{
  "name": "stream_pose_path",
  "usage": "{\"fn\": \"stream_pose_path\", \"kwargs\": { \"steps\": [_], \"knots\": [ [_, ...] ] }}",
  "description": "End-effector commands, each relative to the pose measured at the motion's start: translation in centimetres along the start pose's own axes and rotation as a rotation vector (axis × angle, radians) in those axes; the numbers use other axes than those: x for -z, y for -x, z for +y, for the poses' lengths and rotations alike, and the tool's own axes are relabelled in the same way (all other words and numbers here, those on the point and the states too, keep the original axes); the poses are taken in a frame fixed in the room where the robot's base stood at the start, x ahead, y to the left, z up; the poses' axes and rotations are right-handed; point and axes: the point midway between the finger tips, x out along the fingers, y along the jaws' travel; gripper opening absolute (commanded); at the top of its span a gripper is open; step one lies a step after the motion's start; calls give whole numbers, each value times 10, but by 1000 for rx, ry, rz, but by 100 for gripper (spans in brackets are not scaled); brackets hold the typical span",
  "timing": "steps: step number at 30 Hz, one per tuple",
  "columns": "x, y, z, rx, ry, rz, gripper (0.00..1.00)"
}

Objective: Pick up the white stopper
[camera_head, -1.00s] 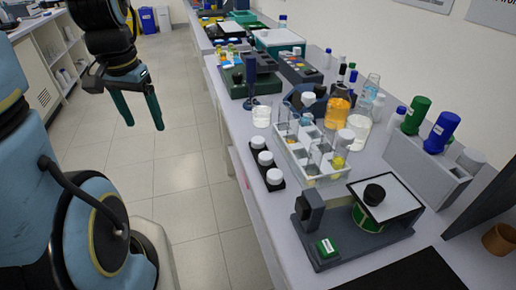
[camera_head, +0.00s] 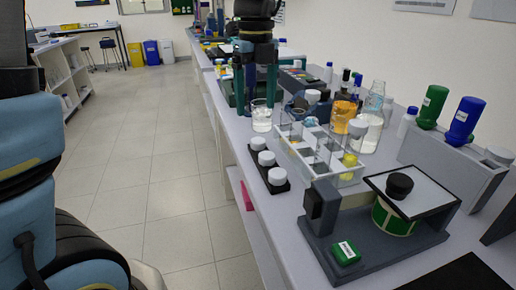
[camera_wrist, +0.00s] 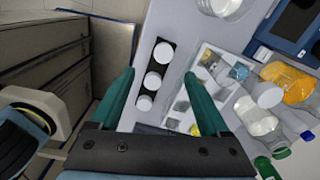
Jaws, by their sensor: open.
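Three round white stoppers stand in a row in a narrow black holder (camera_head: 283,187) at the bench's front edge: a far one (camera_head: 257,143), a middle one (camera_head: 266,158) and a near one (camera_head: 277,176). I cannot tell which one the task names. In the wrist view they show as white discs (camera_wrist: 162,53), (camera_wrist: 152,80) and (camera_wrist: 144,103). My gripper (camera_head: 255,104) is open and empty, its green fingers pointing down over the bench. In the wrist view the stopper row lies between the spread fingers (camera_wrist: 159,75), apart from them.
A glass beaker (camera_head: 262,121) stands just beyond the stoppers, near my fingers. A white rack (camera_head: 345,181) with vials is to their right. Bottles, including an orange one (camera_head: 341,112), stand behind it. A dark device (camera_head: 325,253) with a plate is nearer. Floor is clear at left.

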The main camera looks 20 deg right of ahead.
Motion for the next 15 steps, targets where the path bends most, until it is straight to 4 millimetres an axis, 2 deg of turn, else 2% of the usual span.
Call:
{"fn": "stream_pose_path", "kwargs": {
  "steps": [6,11,15],
  "knots": [
    [0,-32,0,-3,3,2,80],
    [0,-42,0,-1,5,1,80],
    [0,-59,-4,-4,5,2,80]
  ]
}}
